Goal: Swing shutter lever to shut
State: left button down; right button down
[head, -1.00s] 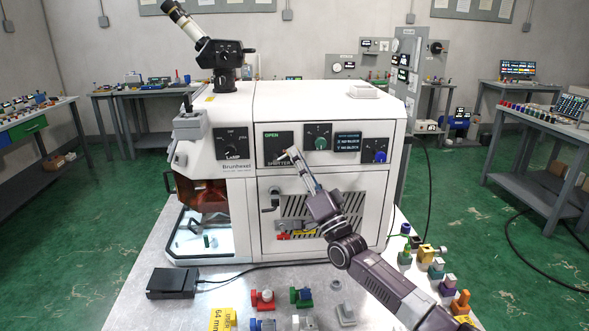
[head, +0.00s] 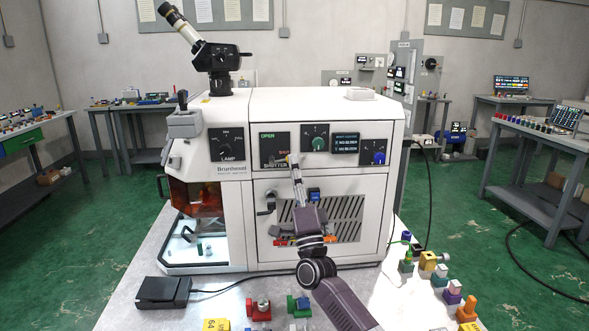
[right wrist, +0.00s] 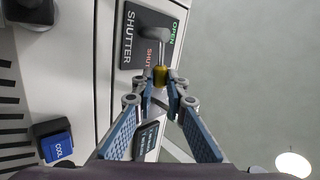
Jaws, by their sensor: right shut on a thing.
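The shutter panel (head: 267,142) is a dark plate on the upper front of the white machine, marked OPEN at its upper left and SHUT at its right. In the right wrist view, the grey shutter lever (right wrist: 156,37) ends in a yellow tip (right wrist: 160,74) and lies over the plate beside the SHUT mark. My right gripper (head: 293,157) is at the panel's right edge. In the right wrist view, its fingertips (right wrist: 162,86) are closed on the lever's yellow end. In the head view the gripper partly hides the lever. My left gripper is not in view.
The lamp dial (head: 227,144) is left of the panel; a green-knobbed dial (head: 318,143) and a small display (head: 345,143) are close on its right. A crank (head: 266,203) and vent grille (head: 335,218) are below. Several small coloured parts lie on the table in front.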

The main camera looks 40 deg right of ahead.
jog(key=c, duration=1.9)
grip_release()
jog(key=shift+c, duration=0.2)
jog(key=shift+f, duration=0.1)
jog(key=v, duration=1.2)
jog(key=shift+d, duration=0.1)
